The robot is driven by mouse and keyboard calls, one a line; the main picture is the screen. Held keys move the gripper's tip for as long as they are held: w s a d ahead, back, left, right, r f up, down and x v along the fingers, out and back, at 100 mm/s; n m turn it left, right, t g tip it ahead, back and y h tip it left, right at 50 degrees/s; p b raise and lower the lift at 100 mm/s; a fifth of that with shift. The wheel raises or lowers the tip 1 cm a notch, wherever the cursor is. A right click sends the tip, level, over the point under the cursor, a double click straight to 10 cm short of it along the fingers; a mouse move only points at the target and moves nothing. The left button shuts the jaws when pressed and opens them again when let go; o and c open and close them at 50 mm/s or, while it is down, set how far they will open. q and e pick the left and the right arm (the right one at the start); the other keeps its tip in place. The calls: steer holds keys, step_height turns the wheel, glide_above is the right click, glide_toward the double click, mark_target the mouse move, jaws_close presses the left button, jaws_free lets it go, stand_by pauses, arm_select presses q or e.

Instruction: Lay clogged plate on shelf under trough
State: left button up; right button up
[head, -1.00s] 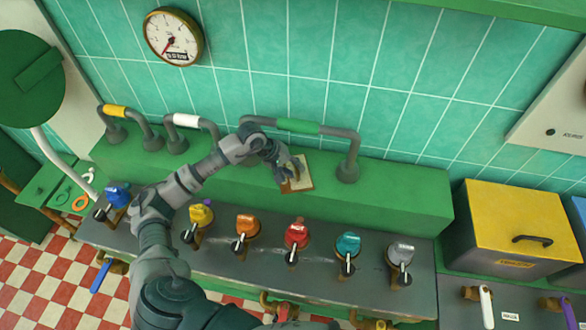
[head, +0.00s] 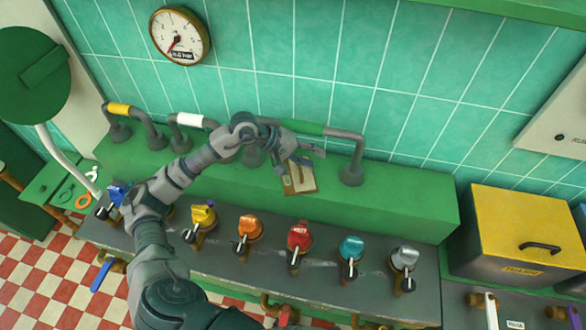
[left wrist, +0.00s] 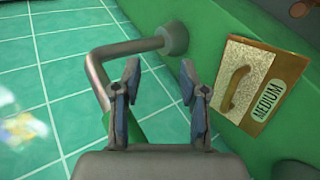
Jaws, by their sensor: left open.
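A small square plate (head: 301,178) lies on the green ledge. In the left wrist view the plate (left wrist: 258,85) is brass-coloured, with a speckled pale panel, a curved handle and the label MEDIUM. I cannot tell whether the speckled panel is clogged. My left gripper (head: 312,157) is open and empty, just above and behind the plate, partly in front of its far edge. In the left wrist view its fingers (left wrist: 160,70) are apart, with the plate to their right and nothing between them. My right gripper does not show. I cannot identify a trough or a shelf under it.
A grey pipe with a green band (head: 350,172) arches over the ledge close to my left gripper. Several coloured valve knobs (head: 299,238) line the grey counter in front. A yellow-lidded box (head: 520,225) stands at right. The ledge (head: 405,205) right of the pipe is clear.

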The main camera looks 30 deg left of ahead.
arm_select(q)
steer(key=w+d+r+n+t+h+p, duration=0.1)
steer(key=d+r+n+t+h+p, duration=0.1)
steer(key=d+r+n+t+h, duration=0.8)
step_height(320, 180, up, 2)
steer(key=n+t+y+p, duration=0.1)
steer(key=n+t+y, duration=0.7)
steer(key=n+y, duration=0.45)
steer(key=n+g+y+p, duration=0.2)
steer(key=n+g+y, duration=1.1)
steer(key=n+y, duration=0.15)
glide_toward(301, 171)
steer(key=shift+y, duration=0.3)
steer(key=x, duration=0.8)
steer(key=shift+w+f, duration=0.2)
steer(key=shift+f, duration=0.05)
steer(key=x, duration=0.6)
steer(key=shift+d+r, duration=0.1)
jaws_close()
